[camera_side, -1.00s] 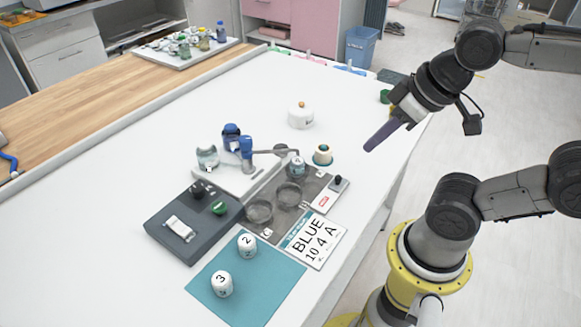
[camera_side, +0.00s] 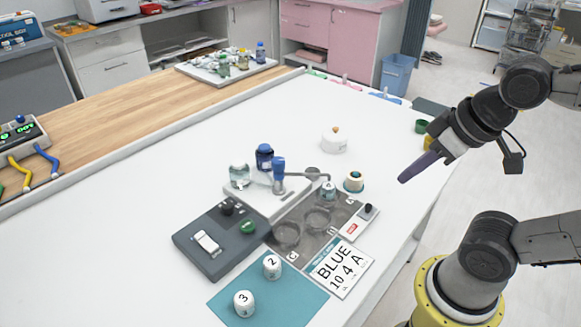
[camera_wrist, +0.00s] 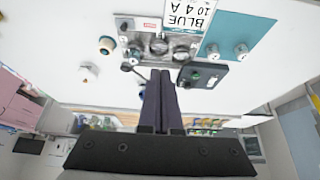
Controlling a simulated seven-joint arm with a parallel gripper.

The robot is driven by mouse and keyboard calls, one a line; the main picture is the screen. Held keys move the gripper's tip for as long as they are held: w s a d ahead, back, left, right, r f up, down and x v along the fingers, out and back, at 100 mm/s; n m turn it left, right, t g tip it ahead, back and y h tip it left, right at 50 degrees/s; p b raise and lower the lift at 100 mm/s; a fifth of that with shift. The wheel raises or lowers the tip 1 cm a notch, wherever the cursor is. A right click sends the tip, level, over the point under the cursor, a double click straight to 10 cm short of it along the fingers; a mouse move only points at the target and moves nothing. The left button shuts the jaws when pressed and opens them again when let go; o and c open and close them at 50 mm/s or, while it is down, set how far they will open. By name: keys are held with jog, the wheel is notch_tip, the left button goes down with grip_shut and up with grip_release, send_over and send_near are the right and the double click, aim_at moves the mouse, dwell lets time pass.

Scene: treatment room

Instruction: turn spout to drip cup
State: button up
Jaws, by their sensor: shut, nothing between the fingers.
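The dispenser stands mid-table on a white base (camera_side: 262,196), with a blue post (camera_side: 279,168) and a thin grey spout (camera_side: 302,175) reaching right. The spout's end is near a small labelled cup (camera_side: 328,190) on a grey plate; I cannot tell whether it is directly over it. Two round clear dishes (camera_side: 286,234) (camera_side: 317,219) sit on the same plate. White cups marked 2 (camera_side: 272,266) and 3 (camera_side: 244,304) stand on a teal mat (camera_side: 290,300). My gripper (camera_side: 403,179) is shut and empty, above the table's right side, apart from everything. Its fingers partly hide the dispenser in the wrist view (camera_wrist: 160,74).
A dark control box (camera_side: 220,243) lies left of the plate, a BLUE 10 4 A card (camera_side: 342,268) in front. A bottle tray (camera_side: 225,68) is at the back.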

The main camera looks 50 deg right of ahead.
jog(key=shift+o, duration=1.1)
jog(key=shift+s, duration=0.1)
jog(key=shift+o, duration=1.2)
jog(key=shift+r, duration=0.25)
jog(key=o, duration=0.6)
jog(key=shift+g, duration=0.3)
jog(key=w+r, duration=0.1)
jog(key=r, duration=0.1)
jog(key=w+r, duration=0.1)
jog(key=r, duration=0.1)
jog(key=w+r, duration=0.2)
jog(key=shift+r, duration=0.15)
jog(key=shift+o, duration=0.2)
jog(key=w+r, duration=0.3)
jog(key=w, duration=0.2)
jog(key=m+g, duration=0.1)
jog(key=g, duration=0.4)
send_over(278, 160)
notch_tip(278, 160, down, 9)
notch_tip(278, 160, down, 14)
jog(key=shift+r, duration=0.15)
